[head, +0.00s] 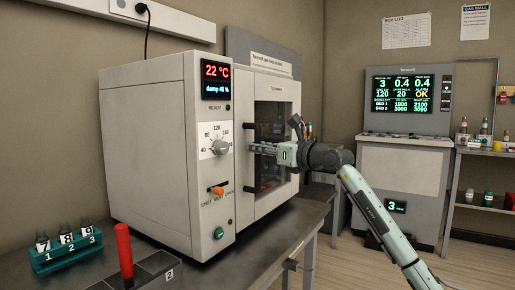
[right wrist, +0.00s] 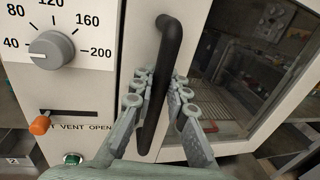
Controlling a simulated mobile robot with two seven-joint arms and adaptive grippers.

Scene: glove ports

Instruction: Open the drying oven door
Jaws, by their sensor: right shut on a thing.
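The drying oven (head: 150,140) is a pale box on a dark bench, with a display reading 22 °C. Its door (head: 244,95), with a dark window (head: 275,118), is at the right of its front and looks flush with it. The black upright bar handle (right wrist: 170,60) stands at the door's left edge. My right gripper (head: 256,149) reaches in from the right. Its pale fingers (right wrist: 160,92) lie on either side of the bar and are shut on it. The fingers hide part of the handle. My left gripper is in neither view.
A dial (head: 220,147), an orange vent lever (head: 216,191) and a green button (head: 219,233) are left of the door. A teal vial rack (head: 68,258) and a red upright cylinder (head: 124,250) stand front left. A gas cabinet (head: 400,180) stands back right; floor shows between.

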